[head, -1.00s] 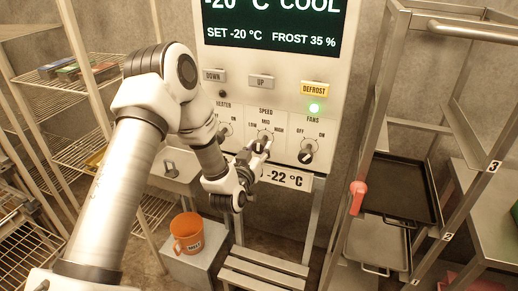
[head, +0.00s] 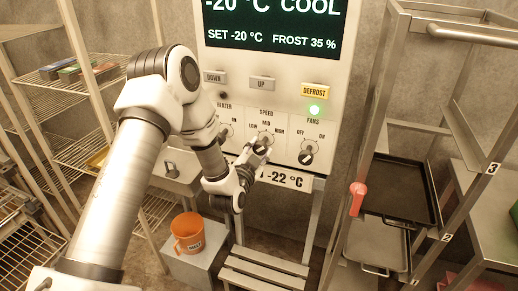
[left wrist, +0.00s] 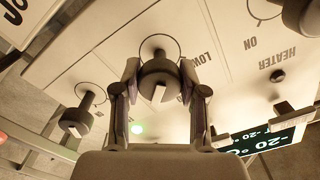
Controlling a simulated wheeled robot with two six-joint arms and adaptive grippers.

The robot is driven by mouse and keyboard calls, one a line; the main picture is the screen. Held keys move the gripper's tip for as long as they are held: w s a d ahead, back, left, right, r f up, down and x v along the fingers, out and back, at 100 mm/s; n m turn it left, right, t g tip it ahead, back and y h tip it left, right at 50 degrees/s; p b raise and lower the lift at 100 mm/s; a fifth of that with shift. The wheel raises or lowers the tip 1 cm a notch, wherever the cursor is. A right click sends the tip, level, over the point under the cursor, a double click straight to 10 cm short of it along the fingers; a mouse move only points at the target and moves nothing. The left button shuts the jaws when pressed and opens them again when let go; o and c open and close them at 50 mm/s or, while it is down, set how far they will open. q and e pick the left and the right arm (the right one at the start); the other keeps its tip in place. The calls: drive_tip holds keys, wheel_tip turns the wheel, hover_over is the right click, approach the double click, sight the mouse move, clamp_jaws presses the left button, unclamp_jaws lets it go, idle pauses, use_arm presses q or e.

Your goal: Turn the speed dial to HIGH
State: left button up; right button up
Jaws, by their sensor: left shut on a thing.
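The speed dial (head: 264,139) is a dark round knob on the white control panel, under the labels LOW, MID and HIGH. It also shows in the left wrist view (left wrist: 158,78), with a pale mark on its front. My left gripper (head: 258,152) is at this dial, with one finger on each side of it in the left wrist view (left wrist: 159,82). It is shut on the knob. The fingers partly hide the dial in the head view, and I cannot tell exactly which label its mark points to. My right gripper is not in view.
The fans dial (head: 309,152) is to the right and the heater dial (head: 224,131) to the left. The DEFROST button (head: 315,90) has a lit green lamp below. An orange mug (head: 187,232) stands on a grey box. A rack with trays (head: 400,190) is at the right.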

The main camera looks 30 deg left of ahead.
use_arm(q)
drive_tip(key=shift+r+m, duration=0.1)
drive_tip(key=shift+m, duration=0.3)
drive_tip(key=o, duration=1.2)
drive_tip(key=shift+c, duration=0.2)
drive_tip(key=v, duration=1.2)
drive_tip(key=shift+d, duration=0.1)
